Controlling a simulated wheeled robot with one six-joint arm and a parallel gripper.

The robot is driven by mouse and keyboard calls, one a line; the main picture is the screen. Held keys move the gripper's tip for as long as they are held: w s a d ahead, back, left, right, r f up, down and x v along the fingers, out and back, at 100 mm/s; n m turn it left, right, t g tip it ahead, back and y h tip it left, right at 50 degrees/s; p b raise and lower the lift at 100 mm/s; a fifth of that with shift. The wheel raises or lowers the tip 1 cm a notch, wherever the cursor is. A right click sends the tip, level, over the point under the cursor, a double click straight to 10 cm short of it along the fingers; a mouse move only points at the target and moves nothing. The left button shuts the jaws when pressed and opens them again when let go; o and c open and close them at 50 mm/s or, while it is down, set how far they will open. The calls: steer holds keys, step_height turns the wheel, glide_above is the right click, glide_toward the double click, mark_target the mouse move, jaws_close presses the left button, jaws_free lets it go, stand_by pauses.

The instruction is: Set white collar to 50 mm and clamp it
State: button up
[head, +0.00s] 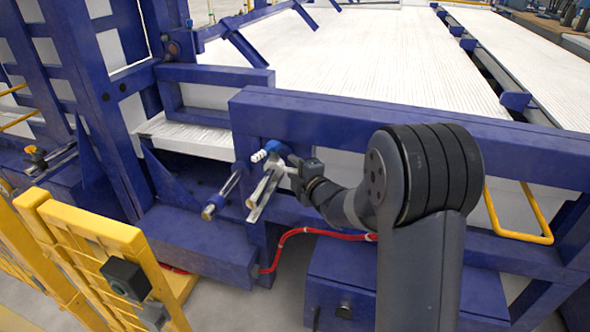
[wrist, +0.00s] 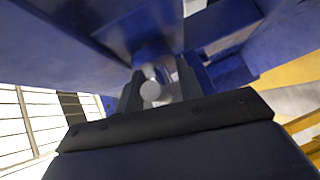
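A small white ringed piece (head: 259,156), which looks like the white collar, sits by a blue round part (head: 277,147) on the blue frame in the head view. My gripper (head: 293,168) is just right of and below it, at the upper end of a pale metal bar (head: 258,197). In the wrist view, my two dark fingers (wrist: 160,88) stand apart with a pale round-ended piece (wrist: 151,91) between them. I cannot tell whether both fingers touch it, or whether it is the collar. No scale marks or collar setting are readable.
A blue beam (head: 330,125) runs close above my gripper. A red hose (head: 300,232) passes below. A yellow barrier (head: 95,245) stands at the lower left.

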steer(key=v, duration=1)
steer(key=shift+s+d+p, duration=0.2)
steer(key=shift+s+p, duration=0.15)
steer(key=shift+p, duration=0.05)
steer(key=shift+r, duration=0.1)
